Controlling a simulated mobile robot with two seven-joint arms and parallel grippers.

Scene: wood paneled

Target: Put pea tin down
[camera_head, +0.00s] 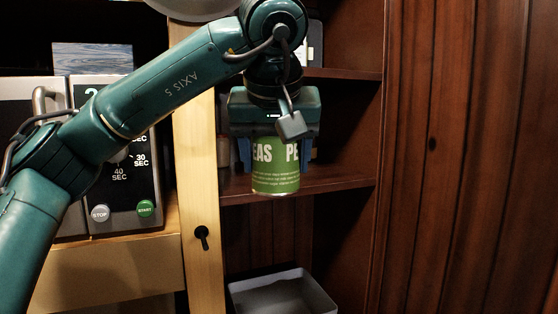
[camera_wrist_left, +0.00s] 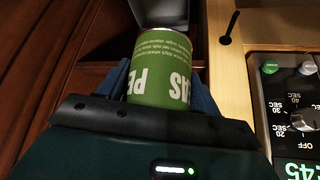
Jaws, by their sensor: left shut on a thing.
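The green pea tin (camera_head: 276,177) is upright in the head view, with its label facing me and its lower part showing below my left gripper (camera_head: 275,155). The gripper points down and is shut on the tin, with a blue finger on each side. In the left wrist view the tin (camera_wrist_left: 160,75) appears upside down between the blue fingers of my left gripper (camera_wrist_left: 162,88). The tin is in front of a wooden shelf (camera_head: 340,182). I cannot tell whether its base touches the shelf. My right gripper is not in view.
A grey open bin (camera_head: 285,294) stands below the shelf. A dark wood panelled wall (camera_head: 465,150) closes the right side.

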